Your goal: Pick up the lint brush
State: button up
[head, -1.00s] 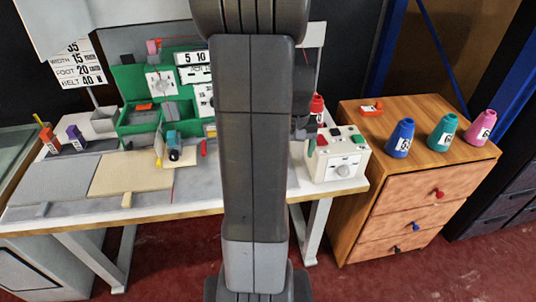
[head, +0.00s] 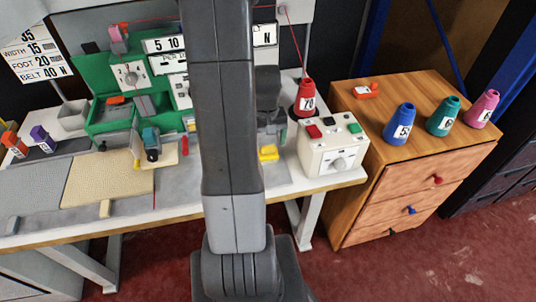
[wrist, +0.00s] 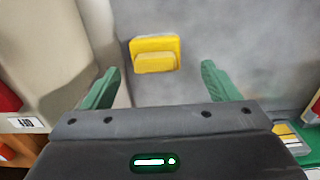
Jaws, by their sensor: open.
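My gripper (wrist: 160,69) is open and empty in the wrist view, its two green fingers spread wide. A yellow piece (wrist: 156,54) with a raised rounded front lies beyond and between the fingertips, apart from them. It also shows in the head view (head: 268,153), on the table just right of my arm. I cannot tell for sure whether it is the lint brush; no brush is clearly recognisable. In the head view, my arm hides the middle of the table, and the fingers cannot be made out.
A white control box (head: 333,150) and a red cone (head: 305,98) stand right of the yellow piece. A wooden drawer cabinet (head: 405,200) carries blue (head: 400,124), teal (head: 444,117) and pink (head: 482,109) cones and a small orange item (head: 367,91). A green machine (head: 110,75) stands left.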

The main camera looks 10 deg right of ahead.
aim_at(268, 146)
jog(key=f, duration=0.3)
jog(key=shift+s+d+f, duration=0.2)
jog(key=shift+d+f, duration=0.05)
jog(key=shift+f, duration=0.85)
jog(key=c, duration=1.2)
notch_tip(268, 146, up, 10)
jog(key=shift+r, duration=0.1)
